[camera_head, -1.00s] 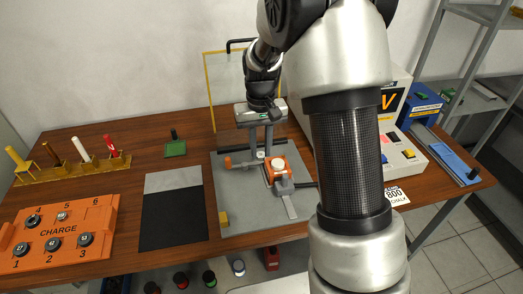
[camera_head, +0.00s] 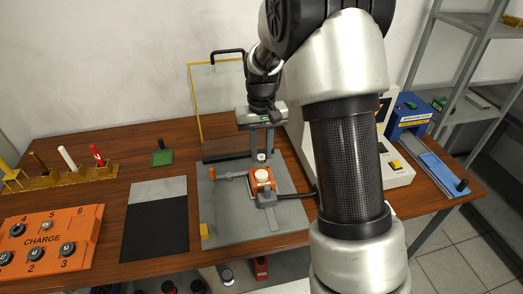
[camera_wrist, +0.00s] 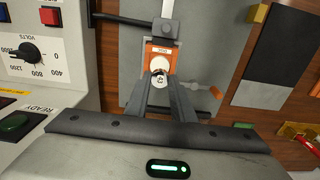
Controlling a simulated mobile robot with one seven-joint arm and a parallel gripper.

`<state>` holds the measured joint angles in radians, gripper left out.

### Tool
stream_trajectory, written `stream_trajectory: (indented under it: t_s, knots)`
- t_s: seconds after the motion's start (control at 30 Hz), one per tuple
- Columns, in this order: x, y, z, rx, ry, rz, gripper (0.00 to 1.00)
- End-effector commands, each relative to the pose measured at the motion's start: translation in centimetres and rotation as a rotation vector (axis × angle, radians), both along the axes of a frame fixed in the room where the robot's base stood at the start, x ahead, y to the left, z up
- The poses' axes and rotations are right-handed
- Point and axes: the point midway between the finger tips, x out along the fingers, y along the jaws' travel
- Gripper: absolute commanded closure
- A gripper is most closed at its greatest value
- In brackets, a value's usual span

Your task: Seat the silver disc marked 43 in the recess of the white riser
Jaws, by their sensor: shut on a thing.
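My gripper (camera_head: 261,157) points down over the grey fixture plate (camera_head: 231,228). Its fingers are shut on a small silver disc (camera_head: 261,157), which also shows between the fingertips in the wrist view (camera_wrist: 159,78). The disc's number is too small to read. The white riser (camera_head: 261,175) stands in the orange clamp block (camera_head: 263,186), just in front of the disc in the head view. In the wrist view, the riser (camera_wrist: 158,64) is partly covered by the disc and fingers. I cannot tell the height gap between disc and riser, and the recess is not clear.
A grey bar (camera_head: 268,213) and an orange-handled screw (camera_head: 222,178) adjoin the clamp. A yellow-framed clear panel (camera_head: 198,105) stands behind. The orange charge box (camera_head: 48,240) is at left, the dark mat (camera_head: 155,228) between, the white instrument case (camera_head: 397,172) at right.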

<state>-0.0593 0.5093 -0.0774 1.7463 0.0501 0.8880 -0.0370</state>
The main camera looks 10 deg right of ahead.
Motion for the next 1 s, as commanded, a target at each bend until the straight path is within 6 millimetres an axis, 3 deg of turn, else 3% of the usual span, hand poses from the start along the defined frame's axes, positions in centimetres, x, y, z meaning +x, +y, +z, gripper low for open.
stream_trajectory:
  t_s: [1.0]
  knots:
    - [0.0,0.0,-5.6,0.000,0.000,0.000,0.98]
